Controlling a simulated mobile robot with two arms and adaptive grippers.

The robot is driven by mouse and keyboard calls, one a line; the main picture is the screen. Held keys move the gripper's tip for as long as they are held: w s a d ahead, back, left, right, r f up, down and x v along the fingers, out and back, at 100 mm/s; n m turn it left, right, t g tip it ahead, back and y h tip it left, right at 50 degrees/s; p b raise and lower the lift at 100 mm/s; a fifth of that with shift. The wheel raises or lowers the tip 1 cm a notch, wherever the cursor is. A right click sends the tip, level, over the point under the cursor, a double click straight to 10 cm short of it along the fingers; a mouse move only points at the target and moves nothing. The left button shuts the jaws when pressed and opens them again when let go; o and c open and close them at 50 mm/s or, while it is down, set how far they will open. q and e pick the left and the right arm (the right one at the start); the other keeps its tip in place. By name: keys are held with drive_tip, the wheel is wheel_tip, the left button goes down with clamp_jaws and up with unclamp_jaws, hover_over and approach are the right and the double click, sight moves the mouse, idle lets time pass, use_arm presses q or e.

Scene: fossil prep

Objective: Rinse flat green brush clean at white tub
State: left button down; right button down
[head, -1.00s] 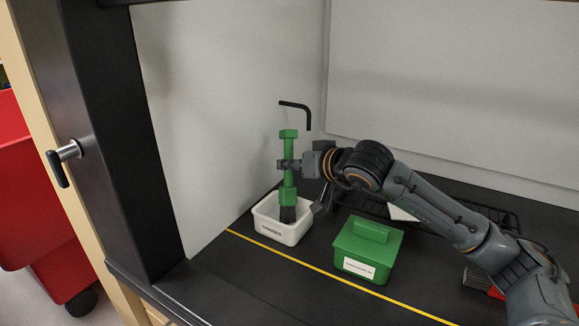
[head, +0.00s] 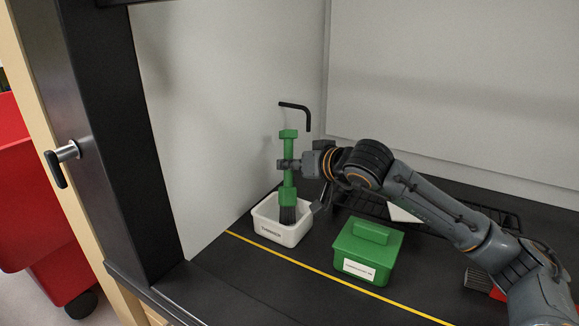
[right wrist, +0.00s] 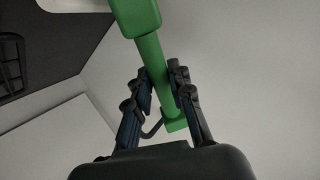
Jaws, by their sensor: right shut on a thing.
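The flat green brush (head: 288,188) stands upright in the head view, its dark bristles pointing down inside the white tub (head: 288,238). Whether the bristles touch the tub's floor or any liquid cannot be seen. My right gripper (head: 285,165) is shut on the brush's green handle, above the tub. In the right wrist view, the two fingers (right wrist: 160,90) close around the green handle (right wrist: 152,60). The tub has a dark printed label on its front wall. My left gripper is not in view.
A green lidded box (head: 367,246) with a white label stands right of the tub. A black rack (head: 375,207) lies behind it. A black hooked bar (head: 297,106) is at the back wall. A yellow line (head: 330,276) crosses the dark bench. A black post (head: 115,130) stands at left.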

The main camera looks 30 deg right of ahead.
drive_tip(key=shift+s+d+f, duration=0.1)
drive_tip(key=shift+s+f, duration=0.05)
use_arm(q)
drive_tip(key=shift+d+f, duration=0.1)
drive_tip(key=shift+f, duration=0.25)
use_arm(e)
drive_tip(key=shift+a, duration=0.2)
drive_tip(key=shift+w+a, duration=0.1)
drive_tip(key=shift+w, duration=0.2)
drive_tip(key=shift+w+a, duration=0.2)
drive_tip(key=shift+w, duration=0.15)
